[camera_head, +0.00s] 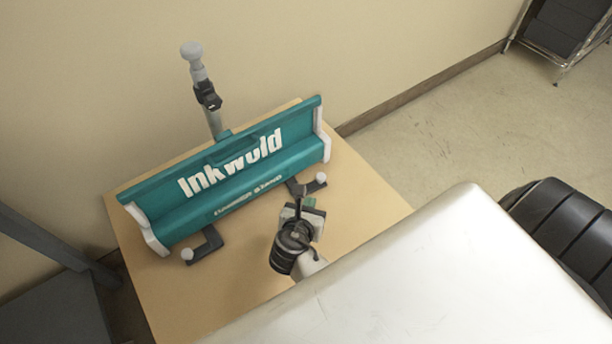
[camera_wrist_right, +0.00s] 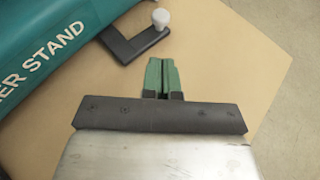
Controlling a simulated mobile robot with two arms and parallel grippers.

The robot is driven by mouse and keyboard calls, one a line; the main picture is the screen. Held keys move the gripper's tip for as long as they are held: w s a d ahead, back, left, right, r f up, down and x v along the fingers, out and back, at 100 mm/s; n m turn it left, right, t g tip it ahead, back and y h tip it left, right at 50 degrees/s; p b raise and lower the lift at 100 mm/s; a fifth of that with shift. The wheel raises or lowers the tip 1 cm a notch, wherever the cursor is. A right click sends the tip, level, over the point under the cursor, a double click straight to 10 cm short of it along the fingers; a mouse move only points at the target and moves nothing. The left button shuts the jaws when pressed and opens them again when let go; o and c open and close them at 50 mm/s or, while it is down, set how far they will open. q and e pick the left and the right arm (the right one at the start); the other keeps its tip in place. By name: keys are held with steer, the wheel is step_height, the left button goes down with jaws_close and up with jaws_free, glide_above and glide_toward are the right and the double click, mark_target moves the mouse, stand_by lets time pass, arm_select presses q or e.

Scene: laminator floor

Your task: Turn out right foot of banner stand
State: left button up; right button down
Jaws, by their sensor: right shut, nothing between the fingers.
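The teal banner stand (camera_head: 240,170) with white end caps and "Inkwold" lettering lies on a tan table. Its right foot (camera_head: 312,186) is a dark bracket with a pale knob, sticking out from the front of the base. The left foot (camera_head: 203,247), of the same kind, also sticks out in front. In the right wrist view the right foot (camera_wrist_right: 133,46) lies just beyond my green fingertips, with its white knob upright. My right gripper (camera_head: 303,203) is shut and empty, close in front of that foot; in the wrist view the fingers (camera_wrist_right: 161,75) are together. My left gripper is not in view.
A grey pole (camera_head: 205,95) rises behind the stand near the wall. The tan table (camera_head: 200,300) is bare in front of the stand. A dark shelf on a metal frame (camera_head: 560,30) stands at the far right on open floor.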

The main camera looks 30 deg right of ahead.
mark_target(320, 181)
steer(key=shift+x, duration=1.15)
steer(key=x, duration=0.1)
steer(key=b+x, duration=0.1)
steer(key=x, duration=0.1)
steer(key=b+x, duration=0.1)
steer(key=x, duration=0.1)
steer(key=shift+w+d+r, duration=0.1)
steer(key=shift+w+r, duration=0.1)
steer(key=shift+r, duration=0.05)
steer(key=shift+w+d, duration=0.25)
steer(key=shift+d, duration=0.1)
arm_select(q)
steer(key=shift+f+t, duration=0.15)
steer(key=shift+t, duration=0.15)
